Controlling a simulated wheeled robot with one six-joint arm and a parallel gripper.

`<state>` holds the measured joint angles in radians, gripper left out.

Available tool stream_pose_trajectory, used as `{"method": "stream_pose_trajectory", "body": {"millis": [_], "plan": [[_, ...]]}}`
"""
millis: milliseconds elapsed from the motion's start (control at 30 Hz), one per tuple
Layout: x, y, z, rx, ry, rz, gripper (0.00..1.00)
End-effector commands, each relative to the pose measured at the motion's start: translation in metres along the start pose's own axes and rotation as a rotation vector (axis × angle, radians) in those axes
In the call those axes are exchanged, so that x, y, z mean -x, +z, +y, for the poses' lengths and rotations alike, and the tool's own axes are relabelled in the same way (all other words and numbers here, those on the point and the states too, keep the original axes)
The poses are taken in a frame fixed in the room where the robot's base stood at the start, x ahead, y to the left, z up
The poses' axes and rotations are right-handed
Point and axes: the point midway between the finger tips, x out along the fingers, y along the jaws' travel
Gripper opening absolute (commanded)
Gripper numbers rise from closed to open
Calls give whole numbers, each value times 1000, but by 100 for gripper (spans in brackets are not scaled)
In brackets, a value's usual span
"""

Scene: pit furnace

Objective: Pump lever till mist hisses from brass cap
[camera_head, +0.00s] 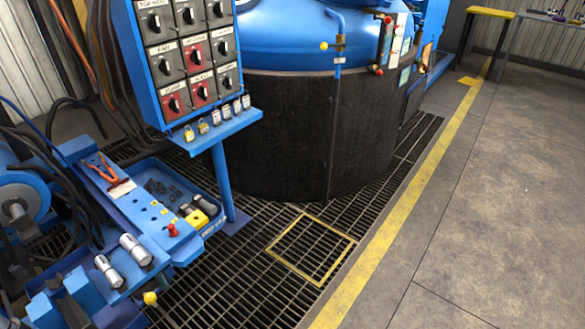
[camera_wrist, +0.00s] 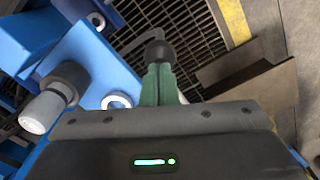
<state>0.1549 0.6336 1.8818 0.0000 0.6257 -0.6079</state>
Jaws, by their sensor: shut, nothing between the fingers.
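In the wrist view my gripper (camera_wrist: 159,70) points up the picture with its two green fingers together, nothing seen between them. A dark round knob (camera_wrist: 157,52) on a thin grey bent rod (camera_wrist: 135,40) shows right at the fingertips. It may be the lever's end. I cannot tell whether the fingers touch it. A grey cylinder with a pale end (camera_wrist: 40,113) stands left of the fingers on blue metalwork (camera_wrist: 85,65). My gripper is not visible in the head view. I cannot pick out the brass cap for certain in either view.
In the head view a blue bench (camera_head: 150,215) carries pliers, a tray and chrome cylinders (camera_head: 109,272). A switch panel (camera_head: 190,60) stands behind it, beside the large blue-lidded furnace (camera_head: 300,130). Floor grating (camera_head: 230,285) lies in front. Concrete floor (camera_head: 490,200) on the right is clear.

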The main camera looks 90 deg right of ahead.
Motion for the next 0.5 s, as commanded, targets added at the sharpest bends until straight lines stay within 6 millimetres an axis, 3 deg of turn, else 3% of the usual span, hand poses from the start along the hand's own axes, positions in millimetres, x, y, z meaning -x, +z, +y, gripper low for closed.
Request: {"method": "stream_pose_trajectory", "body": {"millis": [200, 367, 500], "plan": [[-21, 0, 0, 0, 0, -1, 0], [-23, 1, -1, 0, -1, -1, 0], [-44, 3, -5, 1, -1, -2, 0]]}}
